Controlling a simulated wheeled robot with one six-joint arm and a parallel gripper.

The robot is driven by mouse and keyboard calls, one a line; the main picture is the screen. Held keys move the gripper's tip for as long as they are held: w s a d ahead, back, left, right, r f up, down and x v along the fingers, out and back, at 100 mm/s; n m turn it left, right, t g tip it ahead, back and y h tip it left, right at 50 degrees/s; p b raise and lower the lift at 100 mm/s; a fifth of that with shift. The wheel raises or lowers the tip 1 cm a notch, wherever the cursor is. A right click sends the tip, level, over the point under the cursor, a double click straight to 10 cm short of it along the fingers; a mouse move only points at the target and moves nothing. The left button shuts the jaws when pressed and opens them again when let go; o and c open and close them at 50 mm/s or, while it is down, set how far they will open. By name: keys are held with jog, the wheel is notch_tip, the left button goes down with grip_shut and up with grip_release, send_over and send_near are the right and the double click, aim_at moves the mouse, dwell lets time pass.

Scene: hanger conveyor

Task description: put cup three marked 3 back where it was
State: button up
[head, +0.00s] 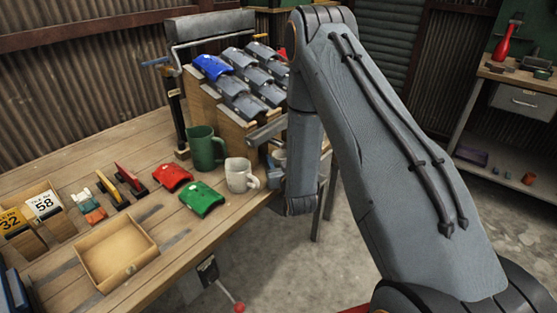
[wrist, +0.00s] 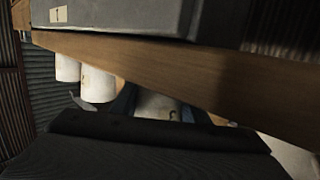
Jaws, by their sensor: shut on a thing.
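My gripper (wrist: 157,104) is shut on a white cup (wrist: 155,103) in the wrist view, with one blue-grey finger on each side. Part of a dark mark shows low on this cup, too little to read surely. The cup is just below a slanting wooden board (wrist: 190,88), which hides its upper part. Two more white cups, a nearer one (wrist: 98,86) and a farther one (wrist: 67,69), are to its left under the same board. In the head view my arm hides most of the gripper and the held cup.
A grey box (wrist: 115,14) labelled 1 sits above the board. In the head view, the rack holds grey pieces (head: 240,97) and a blue one (head: 212,67). A green mug (head: 205,148) and a white mug (head: 240,175) stand close by on the bench. An open wooden tray (head: 117,254) is nearer.

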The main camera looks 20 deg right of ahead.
jog(key=o, duration=1.1)
jog(key=shift+r, duration=0.1)
jog(key=s+r+g, duration=0.4)
jog(key=s+g, duration=0.1)
jog(key=s, duration=0.7)
jog(key=s+a+r+g+b, duration=0.1)
jog(key=s+r+g, duration=0.3)
jog(key=s, duration=0.8)
jog(key=s+r+g, duration=0.4)
jog(key=s+g, duration=0.3)
jog(key=s, duration=0.5)
jog(key=shift+s+a+b, duration=0.3)
jog(key=shift+a+b, duration=0.05)
jog(key=shift+b, duration=0.05)
